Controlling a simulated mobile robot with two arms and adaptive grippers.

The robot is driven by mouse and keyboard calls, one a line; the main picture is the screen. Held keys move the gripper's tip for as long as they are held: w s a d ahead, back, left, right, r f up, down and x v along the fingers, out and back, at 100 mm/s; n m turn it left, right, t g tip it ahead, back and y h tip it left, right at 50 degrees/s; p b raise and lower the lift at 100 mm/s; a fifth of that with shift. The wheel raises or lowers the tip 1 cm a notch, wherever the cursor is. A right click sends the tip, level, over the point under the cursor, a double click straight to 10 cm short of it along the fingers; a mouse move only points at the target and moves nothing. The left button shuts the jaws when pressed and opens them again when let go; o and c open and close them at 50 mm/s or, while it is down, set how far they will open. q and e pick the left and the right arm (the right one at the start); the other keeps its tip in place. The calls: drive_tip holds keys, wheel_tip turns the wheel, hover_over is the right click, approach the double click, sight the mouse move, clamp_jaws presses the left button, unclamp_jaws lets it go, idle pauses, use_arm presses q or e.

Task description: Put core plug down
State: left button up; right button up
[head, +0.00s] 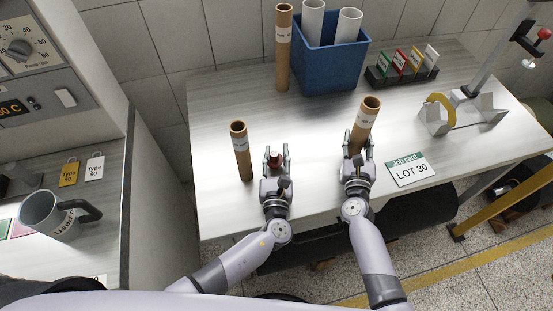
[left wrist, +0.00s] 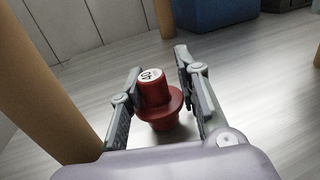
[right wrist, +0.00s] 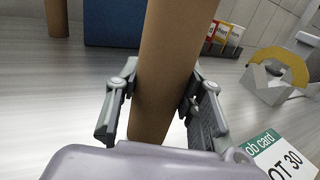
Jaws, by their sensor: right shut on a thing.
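The red core plug (left wrist: 155,95), with a white marked top, stands upright on the table between the fingers of my left gripper (left wrist: 155,72). Gaps show on both sides of it, so the gripper is open around it. In the head view the plug (head: 274,157) shows between the fingertips of my left gripper (head: 277,149). My right gripper (head: 358,143) is shut on a brown cardboard core (head: 368,115), which tilts slightly in the head view. The core (right wrist: 165,70) also fills the middle of the right wrist view, its top out of frame.
A brown core (head: 241,152) stands left of my left gripper. Another core (head: 283,50) stands by a blue bin (head: 330,70) holding white rolls. A job card (head: 409,170), a card rack (head: 400,77) and a grey cradle (head: 436,122) with a yellow arc are at right.

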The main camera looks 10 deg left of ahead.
sight(277, 153)
use_arm(q)
drive_tip(key=c, duration=0.5)
drive_tip(key=shift+r, duration=0.1)
wheel_tip(277, 153, up, 10)
drive_tip(key=shift+f, duration=0.1)
drive_tip(key=w+d+r+m+h, duration=0.2)
drive_tip(key=d+r+h, duration=0.1)
drive_tip(key=d+r, duration=0.3)
drive_tip(key=w+d+r+m+g+h, duration=0.1)
drive_tip(key=d+r+h, duration=0.3)
drive_tip(key=d, duration=0.5)
drive_tip(key=w+d+r+m+g+h, duration=0.1)
drive_tip(key=w+d+r+m+h, duration=0.1)
drive_tip(key=d+r, duration=0.5)
wheel_tip(277, 153, up, 2)
drive_tip(key=shift+w+d+r+m+h, duration=0.1)
drive_tip(key=shift+w+d+m+h, duration=0.25)
drive_tip(key=shift+m+h, duration=0.45)
